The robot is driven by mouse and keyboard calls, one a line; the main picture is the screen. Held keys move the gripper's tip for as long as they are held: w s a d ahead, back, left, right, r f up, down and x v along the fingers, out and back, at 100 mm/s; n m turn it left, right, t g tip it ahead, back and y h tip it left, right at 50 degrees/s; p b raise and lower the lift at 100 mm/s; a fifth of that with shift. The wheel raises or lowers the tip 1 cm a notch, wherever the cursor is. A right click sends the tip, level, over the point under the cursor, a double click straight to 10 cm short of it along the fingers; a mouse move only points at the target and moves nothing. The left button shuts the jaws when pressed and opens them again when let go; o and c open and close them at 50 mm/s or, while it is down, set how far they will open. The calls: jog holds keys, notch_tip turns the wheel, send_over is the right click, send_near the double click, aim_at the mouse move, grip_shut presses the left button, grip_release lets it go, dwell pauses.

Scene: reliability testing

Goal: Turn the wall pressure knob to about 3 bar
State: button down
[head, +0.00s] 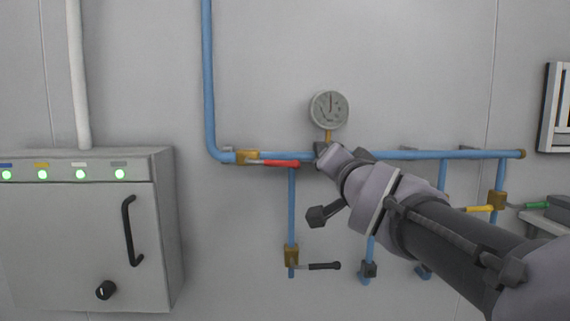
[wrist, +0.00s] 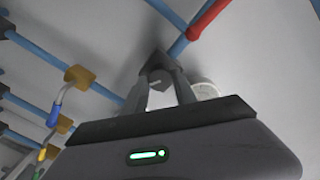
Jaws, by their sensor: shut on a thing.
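A round pressure gauge (head: 329,109) with a pale dial hangs on a short brass stem above the horizontal blue pipe. Its needle seems to point roughly upward; the figures are too small to read. My gripper (head: 328,155) is at the pipe just below the gauge, and the arm hides most of the knob there. In the wrist view my gripper (wrist: 161,84) has its two fingers on either side of a small grey knob (wrist: 158,74), shut on it. A dark block stands behind the knob. The gauge also shows right of the fingers in the wrist view (wrist: 204,89).
A red-handled valve (head: 282,163) sits on the pipe just left of my gripper. A black-handled valve (head: 322,266) is below. Yellow (head: 480,209) and green (head: 536,205) handles are at the right. A grey cabinet (head: 80,240) with several green lights stands at the left.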

jog(key=c, duration=1)
grip_release()
jog(key=s+p, duration=0.6)
jog(key=s, duration=1.1)
jog(key=shift+s+a, duration=0.15)
jog(key=shift+s, duration=0.05)
